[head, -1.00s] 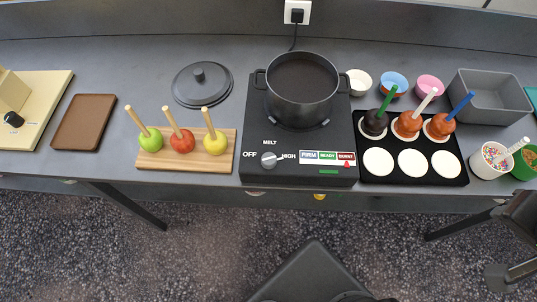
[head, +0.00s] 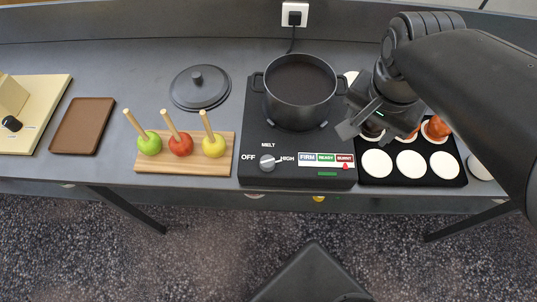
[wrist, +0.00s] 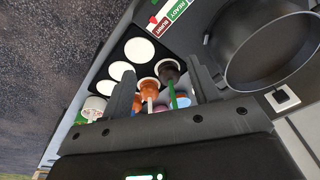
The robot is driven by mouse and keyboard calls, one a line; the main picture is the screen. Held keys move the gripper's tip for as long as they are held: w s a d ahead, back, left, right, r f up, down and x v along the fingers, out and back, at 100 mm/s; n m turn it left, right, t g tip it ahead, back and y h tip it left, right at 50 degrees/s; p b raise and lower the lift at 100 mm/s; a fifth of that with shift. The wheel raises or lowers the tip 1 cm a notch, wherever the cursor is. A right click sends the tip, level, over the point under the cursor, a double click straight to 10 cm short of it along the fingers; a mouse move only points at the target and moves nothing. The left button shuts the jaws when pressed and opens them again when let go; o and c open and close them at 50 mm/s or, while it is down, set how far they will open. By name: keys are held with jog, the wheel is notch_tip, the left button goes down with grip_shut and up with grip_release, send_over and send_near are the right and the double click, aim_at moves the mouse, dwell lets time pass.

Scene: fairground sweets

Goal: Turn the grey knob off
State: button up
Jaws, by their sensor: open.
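The grey knob (head: 267,163) sits on the front of the black hot plate (head: 250,140), between the words OFF and HIGH. Its pale pointer is turned right, toward HIGH. A red marker (head: 345,166) stands under BURNT on the scale. A black pot (head: 301,91) sits on the burner at the back of the plate. My gripper (head: 361,124) is open and empty, right of the hot plate above the black tray, and does not touch the knob. In the wrist view its two fingers (wrist: 162,92) are spread over the dipped apples; the knob is out of that view.
The black tray (head: 365,179) holds white discs and dipped apples (wrist: 168,70) with upright sticks, partly hidden by my arm. Left of the hot plate are a wooden board (head: 226,160) with three stick apples, a pot lid (head: 199,87) and a brown tray (head: 82,126). Counter between lid and board is clear.

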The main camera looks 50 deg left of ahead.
jog(key=s+a+f+g, duration=0.1)
jog(key=s+a+f, duration=0.1)
jog(key=s+a, duration=0.5)
jog(key=n+h, duration=0.1)
send_near(267, 161)
jog(key=shift+g, duration=0.4)
jog(key=f, duration=0.8)
jog(key=shift+w+f, duration=0.3)
jog(key=shift+w, duration=0.1)
jog(key=c, duration=1)
jog(key=shift+o, duration=0.2)
